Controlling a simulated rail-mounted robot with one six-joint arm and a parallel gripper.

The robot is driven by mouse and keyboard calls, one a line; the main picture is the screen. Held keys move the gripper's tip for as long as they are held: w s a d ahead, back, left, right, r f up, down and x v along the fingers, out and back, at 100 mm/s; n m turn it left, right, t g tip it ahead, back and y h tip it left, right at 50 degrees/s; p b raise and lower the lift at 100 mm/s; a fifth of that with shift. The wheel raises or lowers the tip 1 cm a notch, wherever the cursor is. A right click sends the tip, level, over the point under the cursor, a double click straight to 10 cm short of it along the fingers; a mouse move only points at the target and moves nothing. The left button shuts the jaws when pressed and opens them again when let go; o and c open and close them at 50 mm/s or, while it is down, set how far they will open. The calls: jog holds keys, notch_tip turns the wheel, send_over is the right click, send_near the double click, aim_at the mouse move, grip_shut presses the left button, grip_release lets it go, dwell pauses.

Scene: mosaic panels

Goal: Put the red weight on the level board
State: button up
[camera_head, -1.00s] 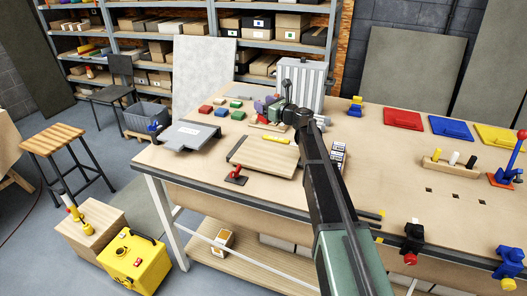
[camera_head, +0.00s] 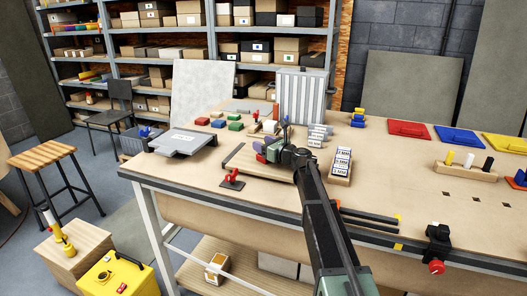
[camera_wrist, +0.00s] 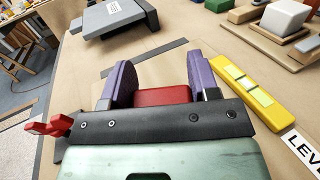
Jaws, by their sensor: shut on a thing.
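The red weight (camera_wrist: 163,96) is a small block between the two purple fingers of my gripper (camera_wrist: 160,75) in the wrist view. My gripper is shut on it. In the head view my gripper (camera_head: 270,150) is over the wooden level board (camera_head: 243,163), and the arm hides part of the board. The board also shows below the fingers in the wrist view (camera_wrist: 165,66). A yellow bar with pale windows (camera_wrist: 247,92) lies just right of the fingers. I cannot tell whether the weight touches the board.
A red clamp-like piece (camera_head: 232,178) stands at the board's front left. A grey plate (camera_head: 184,142) lies to the left. Several coloured blocks (camera_head: 218,123) lie behind.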

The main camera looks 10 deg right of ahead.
jog(key=shift+f, duration=0.1)
jog(key=o, duration=1.5)
jog(key=shift+r, duration=0.3)
jog(key=v, duration=1.2)
jog(key=shift+f, duration=0.1)
